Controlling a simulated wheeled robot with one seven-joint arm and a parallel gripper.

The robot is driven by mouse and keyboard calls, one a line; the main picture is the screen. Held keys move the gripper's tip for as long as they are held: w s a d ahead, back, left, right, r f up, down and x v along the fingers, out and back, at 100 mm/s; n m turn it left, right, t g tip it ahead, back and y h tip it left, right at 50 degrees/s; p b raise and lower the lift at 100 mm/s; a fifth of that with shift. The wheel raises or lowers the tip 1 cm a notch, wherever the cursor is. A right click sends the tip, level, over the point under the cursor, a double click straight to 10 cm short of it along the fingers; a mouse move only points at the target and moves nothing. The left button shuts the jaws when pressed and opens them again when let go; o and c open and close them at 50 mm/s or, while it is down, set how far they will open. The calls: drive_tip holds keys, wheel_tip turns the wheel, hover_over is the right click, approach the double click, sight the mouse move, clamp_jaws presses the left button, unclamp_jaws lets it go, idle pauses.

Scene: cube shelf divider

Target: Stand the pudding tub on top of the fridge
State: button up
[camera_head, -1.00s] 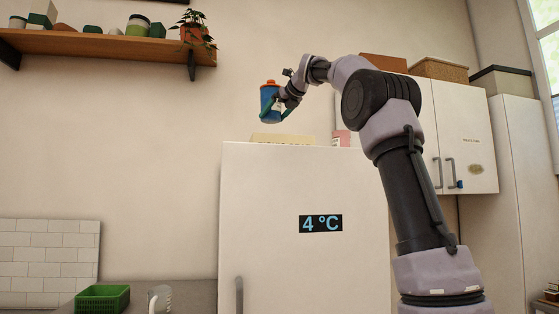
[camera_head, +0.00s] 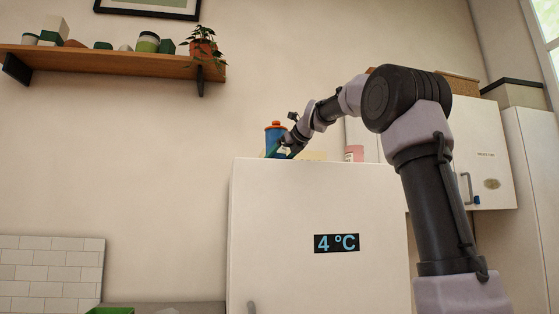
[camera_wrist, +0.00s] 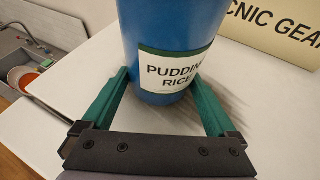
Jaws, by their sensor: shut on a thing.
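The pudding tub (camera_head: 273,134) is a blue cylinder with an orange lid. It is upright at the left part of the fridge top, and its label reads "PUDDING RICE" in the wrist view (camera_wrist: 170,70). My gripper (camera_head: 280,151) is shut on it, with a green finger on each side. The white fridge (camera_head: 285,210) shows "4 °C" on its door. Its white top fills much of the wrist view (camera_wrist: 95,62). The tub's base is at or just above this top; I cannot tell if it touches.
A cream box lettered "...CNIC GEAR" (camera_wrist: 275,35) stands behind the tub on the fridge, to the right. A pink container (camera_head: 354,153) is farther right. A wooden shelf (camera_head: 120,62) with a plant (camera_head: 203,45) hangs at upper left. Wall cupboards (camera_head: 490,160) stand at right.

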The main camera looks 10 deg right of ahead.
drive_tip(key=shift+f, duration=0.3)
drive_tip(key=shift+f, duration=0.1)
drive_tip(key=o, duration=1.5)
drive_tip(key=shift+o, duration=0.2)
drive_tip(key=shift+s+d+r, duration=0.1)
drive_tip(key=shift+s+r, duration=0.1)
drive_tip(key=shift+s, duration=0.05)
drive_tip(key=v, duration=1.1)
drive_tip(key=shift+s+d, duration=0.1)
drive_tip(key=shift+s, duration=0.05)
